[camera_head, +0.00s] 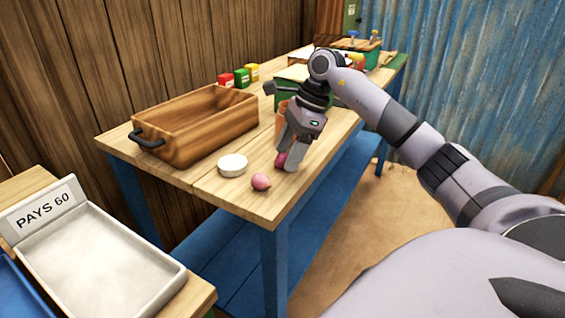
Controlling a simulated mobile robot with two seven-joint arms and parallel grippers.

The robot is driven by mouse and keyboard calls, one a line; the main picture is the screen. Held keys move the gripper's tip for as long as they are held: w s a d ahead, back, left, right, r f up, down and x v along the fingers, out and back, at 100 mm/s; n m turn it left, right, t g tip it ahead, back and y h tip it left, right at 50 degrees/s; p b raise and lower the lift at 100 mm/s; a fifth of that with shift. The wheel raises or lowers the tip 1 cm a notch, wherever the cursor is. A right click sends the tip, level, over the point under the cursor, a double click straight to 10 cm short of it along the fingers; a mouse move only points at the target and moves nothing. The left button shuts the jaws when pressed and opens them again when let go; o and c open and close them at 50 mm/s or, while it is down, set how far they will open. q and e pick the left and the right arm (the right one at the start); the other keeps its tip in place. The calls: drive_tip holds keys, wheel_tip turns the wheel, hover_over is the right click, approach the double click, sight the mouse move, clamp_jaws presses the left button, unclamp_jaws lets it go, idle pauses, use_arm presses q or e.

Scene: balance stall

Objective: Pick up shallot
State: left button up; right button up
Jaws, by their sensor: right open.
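A pink shallot (261,182) lies on the wooden table (215,189) close to its front corner. A second pink, round thing (281,160) lies on the table, partly hidden by the fingers of my right gripper (285,164). My right gripper points down at the table, with its fingers open and close around or beside this second pink thing. I cannot tell whether they touch it. The first shallot lies apart from the gripper, a little to its left and nearer to me. My left gripper does not show.
A white round dish (233,165) stands left of the shallots. A wooden crate (196,125) with black handles stands behind it. Red, green and yellow boxes (242,77) stand at the back. A tray (95,262) marked PAYS 60 is at lower left.

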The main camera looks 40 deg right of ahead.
drive_tip(key=shift+w+a+f, duration=0.1)
drive_tip(key=shift+a+f, duration=0.15)
drive_tip(key=shift+f, duration=0.25)
drive_tip(key=c, duration=1.1)
